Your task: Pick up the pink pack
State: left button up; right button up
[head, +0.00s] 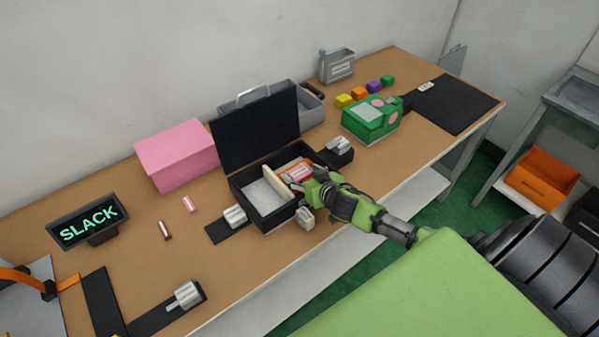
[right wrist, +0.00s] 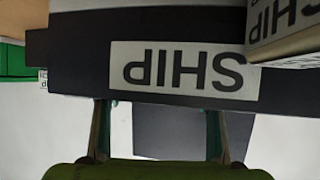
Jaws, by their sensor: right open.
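A small pink pack (head: 189,204) lies on the wooden table left of the open black case. A red-pink item with a pale label (head: 298,170) shows inside the case (head: 262,222), beside a cream divider (head: 284,184). I cannot tell from the pictures which of the two is meant. My right gripper (head: 302,187) is over the right part of the case, close to the labelled item, and partly hides it. My left gripper is not in view.
A large pink box (head: 177,153) stands behind the small pack. The case's raised lid (head: 255,128) and grey levers (head: 235,215) are close by. A "SLACK" sign (head: 89,220) stands at left. A black panel labelled "SHIP" (right wrist: 185,68) lies beyond my fingers.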

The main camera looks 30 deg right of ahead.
jog(key=shift+w+f, duration=0.25)
jog(key=shift+w, duration=0.3)
jog(key=c, duration=0.9)
jog(key=shift+r, duration=0.1)
